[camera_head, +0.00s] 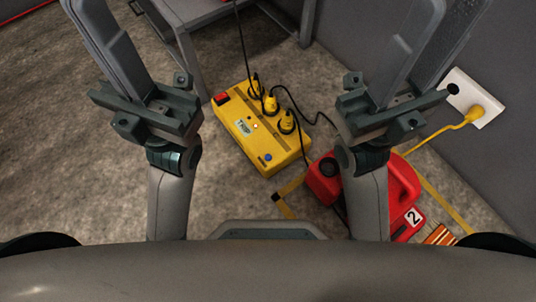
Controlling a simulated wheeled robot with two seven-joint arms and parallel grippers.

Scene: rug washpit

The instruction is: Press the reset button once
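A yellow power box (285,150) lies on the floor in the middle of the head view. A round blue button (268,157) sits near its lower end, beside small lettering too small to read. A pale label reading "TRIP" (243,127) and a red switch (222,98) are on the same top face. My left gripper (95,30) is raised to the left of the box, and my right gripper (435,30) is raised to the right. Neither touches the box. Both seem empty, but their finger gaps are unclear. The blue button is unobstructed.
Several yellow plugs (270,103) with black cables stand in the box. A red container (400,185) marked "2" is at lower right. A wall socket (473,98) has a yellow cable. A grey metal frame (198,50) stands behind. The floor at left is clear.

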